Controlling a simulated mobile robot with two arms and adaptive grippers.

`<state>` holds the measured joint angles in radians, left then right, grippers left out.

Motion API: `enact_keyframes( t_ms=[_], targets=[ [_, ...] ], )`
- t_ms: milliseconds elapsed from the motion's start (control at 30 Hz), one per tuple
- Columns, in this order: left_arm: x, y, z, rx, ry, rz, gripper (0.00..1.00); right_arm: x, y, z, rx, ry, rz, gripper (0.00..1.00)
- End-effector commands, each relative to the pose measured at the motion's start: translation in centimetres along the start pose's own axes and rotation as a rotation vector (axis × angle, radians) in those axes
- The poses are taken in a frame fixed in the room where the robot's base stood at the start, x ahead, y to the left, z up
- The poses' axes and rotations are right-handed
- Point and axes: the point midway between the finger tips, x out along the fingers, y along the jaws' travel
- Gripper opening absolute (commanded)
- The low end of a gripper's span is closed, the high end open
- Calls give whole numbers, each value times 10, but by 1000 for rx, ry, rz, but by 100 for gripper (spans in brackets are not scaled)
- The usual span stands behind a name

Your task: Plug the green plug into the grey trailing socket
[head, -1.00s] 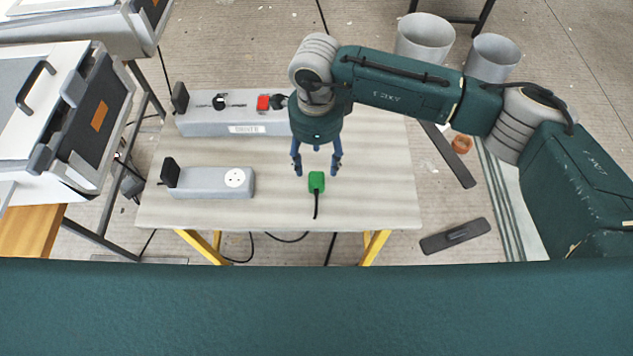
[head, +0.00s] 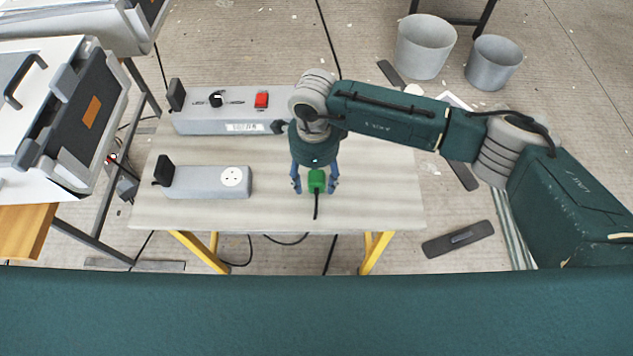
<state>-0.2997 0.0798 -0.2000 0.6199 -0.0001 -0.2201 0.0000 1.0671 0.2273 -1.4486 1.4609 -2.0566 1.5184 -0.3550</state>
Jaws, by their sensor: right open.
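The green plug (head: 316,181) stands on the light wooden table right of the middle, with its black cable running toward the near edge. My right gripper (head: 315,188) is open, pointing down, with one blue finger on each side of the plug. I cannot tell whether the fingers touch it. The grey trailing socket (head: 206,183) lies on the table to the left, with a white round outlet face (head: 232,177) at its right end and a black block at its left end. My left gripper is not in view.
A grey control box (head: 230,122) with a black knob and a red switch (head: 261,99) stands at the back of the table (head: 270,212). White cases stand at the left. Grey buckets (head: 425,47) stand on the floor behind. The table between socket and plug is clear.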

Motion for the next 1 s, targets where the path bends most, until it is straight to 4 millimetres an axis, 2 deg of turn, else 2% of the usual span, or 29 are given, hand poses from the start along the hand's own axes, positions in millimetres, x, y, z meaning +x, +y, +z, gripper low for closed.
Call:
enact_keyframes(
  t_ms=[300,367,500,533,833,1000],
  targets=[
    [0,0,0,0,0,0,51,0,0,0,0,-1,-1,56],
    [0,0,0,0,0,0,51,0,0,0,0,-1,-1,46],
    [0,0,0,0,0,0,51,0,0,0,0,-1,-1,18],
    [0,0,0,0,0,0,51,0,0,0,0,-1,-1,14],
    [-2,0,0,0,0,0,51,-3,-1,0,0,-1,-2,14],
    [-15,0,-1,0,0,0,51,-26,-2,0,0,-2,-4,14]
  ],
)
